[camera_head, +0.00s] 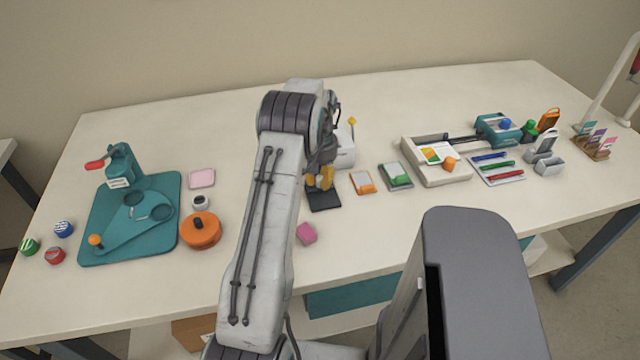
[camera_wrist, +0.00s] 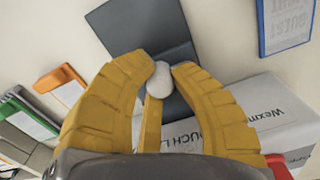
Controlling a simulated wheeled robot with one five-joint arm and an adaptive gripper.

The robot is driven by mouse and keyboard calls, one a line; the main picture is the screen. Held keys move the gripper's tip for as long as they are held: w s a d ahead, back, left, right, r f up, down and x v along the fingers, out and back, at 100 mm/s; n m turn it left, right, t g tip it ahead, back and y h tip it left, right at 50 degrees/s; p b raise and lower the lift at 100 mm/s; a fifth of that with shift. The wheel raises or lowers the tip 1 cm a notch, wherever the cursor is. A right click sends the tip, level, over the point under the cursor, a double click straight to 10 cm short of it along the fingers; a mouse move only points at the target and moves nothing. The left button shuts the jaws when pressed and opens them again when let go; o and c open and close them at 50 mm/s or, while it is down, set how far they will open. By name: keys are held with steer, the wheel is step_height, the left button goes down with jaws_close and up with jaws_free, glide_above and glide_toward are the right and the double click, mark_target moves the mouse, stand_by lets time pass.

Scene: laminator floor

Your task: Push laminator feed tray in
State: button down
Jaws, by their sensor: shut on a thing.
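The laminator (camera_head: 346,152) is a white box on the table, mostly hidden behind my arm; in the wrist view its white lettered body (camera_wrist: 280,112) lies behind my fingers. The dark grey feed tray (camera_head: 325,203) sticks out from it towards the table's front edge; it also shows in the wrist view (camera_wrist: 135,28) as a flat panel beyond my fingertips. My gripper (camera_head: 320,180) is over the tray. In the wrist view, my yellow fingers (camera_wrist: 163,68) are closed around a small white rounded knob (camera_wrist: 158,84) against the tray. Their exact contact is partly hidden.
An orange-edged card holder (camera_head: 362,183) and a grey-green pad (camera_head: 396,176) lie right of the tray. A pink block (camera_head: 306,234) lies in front, to the left. Farther left are an orange round container (camera_head: 201,231) and a teal mat (camera_head: 100,243).

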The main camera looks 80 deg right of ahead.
steer(key=shift+d+r, duration=0.1)
steer(key=shift+d, duration=0.1)
steer(key=c, duration=1.4)
jaws_free()
steer(key=shift+w+d, duration=0.1)
steer(key=shift+w, duration=0.05)
steer(key=shift+o, duration=0.2)
step_height(320, 180, up, 12)
